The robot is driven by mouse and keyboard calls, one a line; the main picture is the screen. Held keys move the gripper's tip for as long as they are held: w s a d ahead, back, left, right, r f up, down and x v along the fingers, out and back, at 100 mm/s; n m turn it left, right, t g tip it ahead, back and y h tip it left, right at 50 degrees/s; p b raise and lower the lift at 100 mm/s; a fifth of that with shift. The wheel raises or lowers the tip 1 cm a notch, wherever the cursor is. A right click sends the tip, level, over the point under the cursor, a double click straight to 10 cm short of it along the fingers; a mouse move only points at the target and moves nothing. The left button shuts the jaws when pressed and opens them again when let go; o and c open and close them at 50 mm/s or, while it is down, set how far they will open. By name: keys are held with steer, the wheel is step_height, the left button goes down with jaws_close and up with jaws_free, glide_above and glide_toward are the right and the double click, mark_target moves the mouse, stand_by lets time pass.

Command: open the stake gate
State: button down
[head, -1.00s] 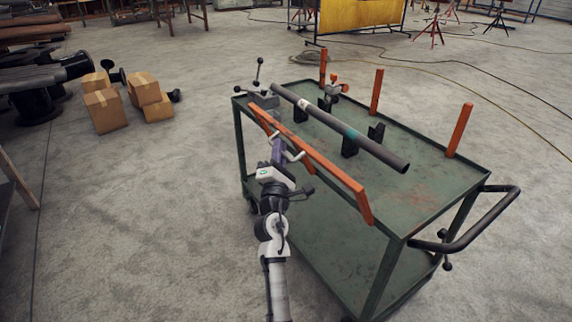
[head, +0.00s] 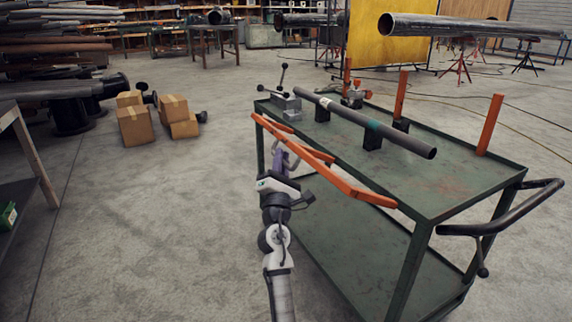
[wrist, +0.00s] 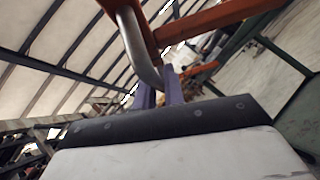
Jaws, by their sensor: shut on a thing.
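The orange stake gate (head: 340,184) runs along the near long side of the green cart, and its bars hang outward from the cart's edge. A grey bent handle (wrist: 138,48) is fixed to it, and it shows above my fingers in the wrist view. My gripper (wrist: 160,92), with purple fingers, is shut on this handle. In the head view my gripper (head: 281,157) is at the gate's near side, left of its middle, and the fingertips are partly hidden by the bars. The dark pipe (head: 395,136) lies on black supports on the cart top, behind the gate.
The green cart (head: 455,190) has upright orange stakes (head: 490,125) on its far side and a black push handle (head: 520,210) at right. A lever clamp (head: 287,104) stands at its left end. Cardboard boxes (head: 135,125) sit on the floor at left. The floor between is clear.

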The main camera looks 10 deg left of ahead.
steer(key=shift+s+a+f+y+b, duration=0.1)
steer(key=shift+a+f+y+b, duration=0.05)
steer(key=shift+f+y+b, duration=0.2)
stand_by(0.3)
steer(key=c, duration=1.5)
jaws_free()
steer(key=shift+f, duration=0.2)
